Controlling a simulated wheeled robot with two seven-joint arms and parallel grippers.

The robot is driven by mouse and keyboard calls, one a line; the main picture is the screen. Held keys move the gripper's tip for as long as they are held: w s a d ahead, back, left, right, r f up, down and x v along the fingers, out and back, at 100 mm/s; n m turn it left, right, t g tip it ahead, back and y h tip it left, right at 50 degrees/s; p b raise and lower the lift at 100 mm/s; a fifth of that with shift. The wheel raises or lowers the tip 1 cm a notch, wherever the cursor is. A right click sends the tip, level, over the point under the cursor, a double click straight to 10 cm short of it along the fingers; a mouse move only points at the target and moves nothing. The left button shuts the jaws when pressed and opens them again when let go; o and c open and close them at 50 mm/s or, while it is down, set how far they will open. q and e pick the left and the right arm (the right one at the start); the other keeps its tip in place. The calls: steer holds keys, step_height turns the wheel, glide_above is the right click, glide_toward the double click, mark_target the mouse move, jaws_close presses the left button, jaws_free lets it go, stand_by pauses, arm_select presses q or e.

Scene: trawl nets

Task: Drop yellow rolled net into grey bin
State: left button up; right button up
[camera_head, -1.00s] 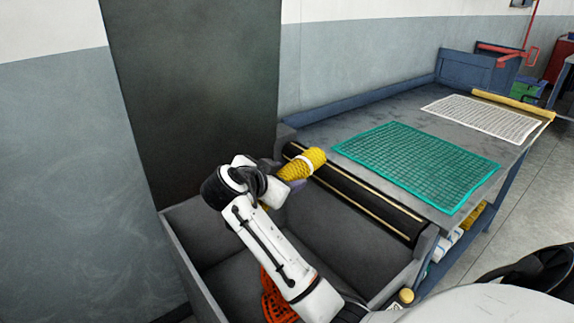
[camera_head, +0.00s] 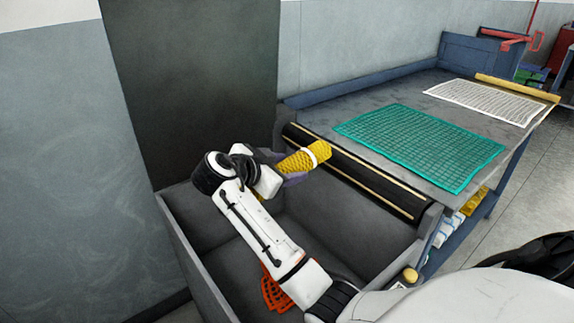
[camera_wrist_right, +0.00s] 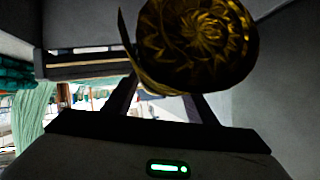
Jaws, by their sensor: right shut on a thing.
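The yellow rolled net (camera_head: 303,159), with a white band near one end, is held by my right gripper (camera_head: 290,176) above the grey bin (camera_head: 182,245). In the right wrist view the end of the yellow rolled net (camera_wrist_right: 195,42) shows as a spiral between the two fingers of my right gripper (camera_wrist_right: 160,92). The gripper is shut on it. The roll is over the bin's opening, near the black roller on its right side. My left gripper is not in view.
An orange net piece (camera_head: 275,292) lies in the bin. A black roller (camera_head: 360,180) with wooden strips lies between bin and table. The table (camera_head: 385,97) holds a green net (camera_head: 420,145), a white net (camera_head: 485,102) and a yellow roll (camera_head: 517,88). A dark panel (camera_head: 195,90) stands behind the bin.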

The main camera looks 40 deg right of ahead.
steer(key=shift+r, duration=0.1)
steer(key=o, duration=1.5)
steer(key=v, duration=1)
steer(key=shift+a, duration=0.2)
steer(key=shift+r, duration=0.1)
